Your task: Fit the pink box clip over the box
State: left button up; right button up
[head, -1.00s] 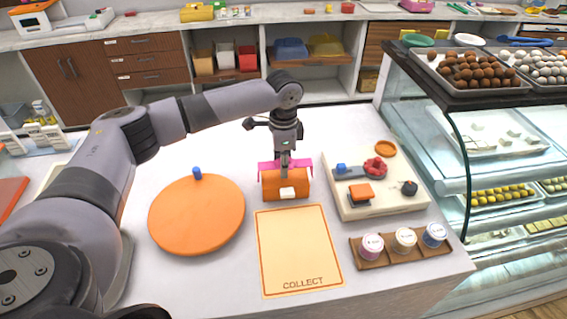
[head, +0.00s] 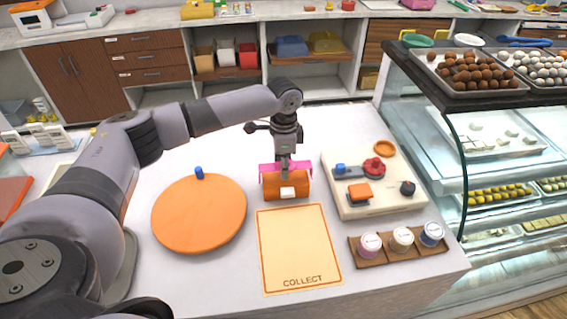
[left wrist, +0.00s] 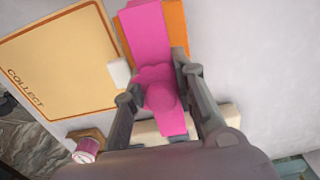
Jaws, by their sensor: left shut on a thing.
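The orange box (head: 287,190) stands on the counter just behind the COLLECT mat, with a white patch on its front. The pink box clip (head: 268,168) lies along the box's top, its ends reaching down at both sides; whether it is fully seated I cannot tell. My left gripper (head: 286,163) points down from above, shut on the clip's middle. In the left wrist view the pink clip (left wrist: 147,35) passes between the fingers (left wrist: 160,95), with the orange box (left wrist: 176,30) beneath it and the white patch (left wrist: 118,73) beside. My right gripper is out of view.
An orange round board (head: 198,218) with a blue knob lies left. The COLLECT mat (head: 300,245) is empty in front. A cream tray (head: 375,207) with small parts stands right, a brown rack (head: 375,256) of three tubs before it. The glass case edges the counter's right.

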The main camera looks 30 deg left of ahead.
pick_arm(q)
jog(key=shift+f, duration=0.15)
jog(key=shift+f, duration=0.7)
dwell(0.3)
jog(key=o, duration=1)
jog(key=shift+f, duration=0.1)
notch_tip(320, 180, up, 6)
jog(key=p, duration=0.6)
jog(key=shift+r, duration=2.55)
